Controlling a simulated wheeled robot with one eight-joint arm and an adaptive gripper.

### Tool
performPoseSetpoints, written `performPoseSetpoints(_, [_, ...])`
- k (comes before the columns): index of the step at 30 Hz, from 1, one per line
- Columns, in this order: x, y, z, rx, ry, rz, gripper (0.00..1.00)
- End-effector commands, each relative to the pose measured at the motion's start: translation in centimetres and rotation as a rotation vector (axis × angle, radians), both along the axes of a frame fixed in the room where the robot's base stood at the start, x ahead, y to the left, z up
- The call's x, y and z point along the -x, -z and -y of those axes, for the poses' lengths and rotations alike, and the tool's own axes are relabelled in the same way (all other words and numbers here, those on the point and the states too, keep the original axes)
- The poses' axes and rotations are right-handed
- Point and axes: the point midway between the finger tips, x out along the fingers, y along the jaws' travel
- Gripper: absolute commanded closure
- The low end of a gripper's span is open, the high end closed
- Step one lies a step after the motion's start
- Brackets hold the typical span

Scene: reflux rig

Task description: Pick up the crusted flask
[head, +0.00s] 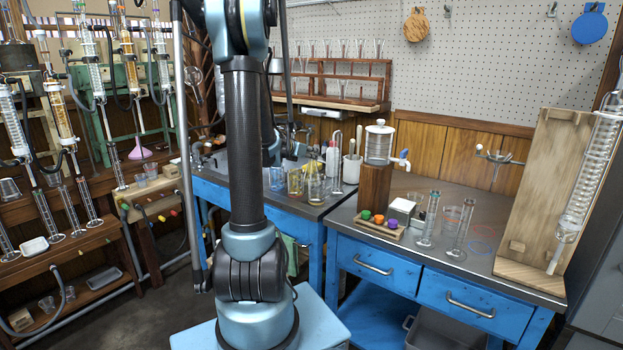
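I cannot single out a crusted flask in the head view. Several glass vessels stand on the far blue bench, among them a yellowish beaker (295,181) and a clear glass vessel (316,189); they are too small to tell any crust. My arm stands upright in the middle and hides part of that bench. A dark part that looks like my gripper (288,140) shows just right of the arm, above the far bench. It is mostly hidden, and its fingers cannot be made out. I see nothing held in it.
The near blue bench (398,240) carries a glass-topped wooden stand (375,195), a tray of coloured stoppers (367,228), two tall cylinders and a wooden board (540,190) with a coiled condenser. Glass columns (130,55) crowd the left. A grey bin (445,328) sits below the bench.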

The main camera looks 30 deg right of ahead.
Motion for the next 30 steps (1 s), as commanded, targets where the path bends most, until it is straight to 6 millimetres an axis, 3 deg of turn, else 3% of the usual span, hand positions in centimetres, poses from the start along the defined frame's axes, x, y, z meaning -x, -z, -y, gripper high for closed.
performPoseSetpoints(2, [0.0,0.0,0.0,0.000,0.000,0.000,1.00])
performPoseSetpoints(17, [0.0,-0.3,0.0,0.000,0.000,0.000,1.00])
performPoseSetpoints(30, [0.0,-3.1,0.0,0.000,0.000,0.000,1.00])
